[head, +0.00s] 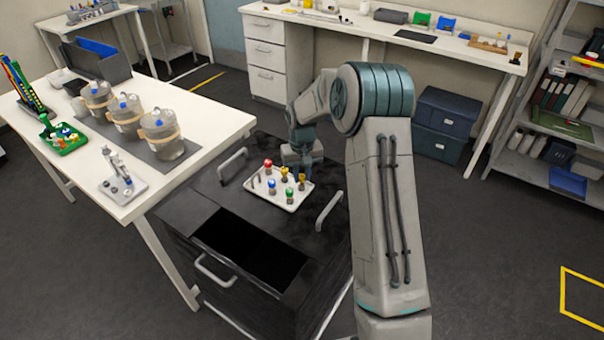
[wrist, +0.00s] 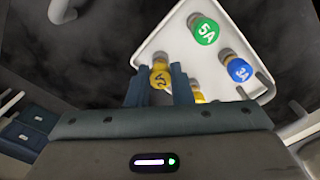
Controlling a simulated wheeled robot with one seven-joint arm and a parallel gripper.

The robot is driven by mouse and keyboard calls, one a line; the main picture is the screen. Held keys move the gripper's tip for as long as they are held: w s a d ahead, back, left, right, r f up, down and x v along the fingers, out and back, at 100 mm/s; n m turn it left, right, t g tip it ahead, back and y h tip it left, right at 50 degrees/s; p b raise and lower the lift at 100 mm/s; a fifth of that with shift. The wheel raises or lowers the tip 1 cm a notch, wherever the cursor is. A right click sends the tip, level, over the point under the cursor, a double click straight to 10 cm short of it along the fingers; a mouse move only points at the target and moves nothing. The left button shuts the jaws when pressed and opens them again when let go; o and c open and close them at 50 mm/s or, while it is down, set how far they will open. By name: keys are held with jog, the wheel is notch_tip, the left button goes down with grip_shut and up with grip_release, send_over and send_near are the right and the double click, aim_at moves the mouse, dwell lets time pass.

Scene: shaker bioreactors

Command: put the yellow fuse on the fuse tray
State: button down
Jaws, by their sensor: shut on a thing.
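My gripper (wrist: 160,88) is shut on a yellow fuse (wrist: 160,77), which sits between the fingertips with its cap facing the wrist camera. In the head view the held yellow fuse (head: 302,178) is at the right-hand side of the white fuse tray (head: 296,206). I cannot tell whether it touches the tray. The tray also holds a green fuse (head: 289,192), a blue fuse (head: 272,184), a red fuse (head: 268,163) and another yellow fuse (head: 284,172). In the wrist view that other yellow fuse (wrist: 198,94) is partly hidden behind a finger.
The tray lies on a black cart (head: 200,212) with grey handles and a dark open compartment (head: 250,250). A white bench (head: 215,125) at left holds several capped vessels (head: 160,135) and a green rack (head: 64,138). A white counter (head: 470,55) stands behind.

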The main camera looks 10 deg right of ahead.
aim_at(302, 177)
jog(key=shift+f, duration=0.25)
jog(key=c, duration=1.2)
grip_release()
notch_tip(302, 177, up, 13)
jog(key=b, duration=0.2)
jog(key=s+r, duration=0.6)
jog(key=s, duration=0.2)
jog(key=s+f+t, duration=0.1)
jog(key=s+t, duration=0.2)
jog(key=s, duration=2.2)
jog(key=shift+s+f, duration=0.3)
jog(key=shift+s, duration=0.05)
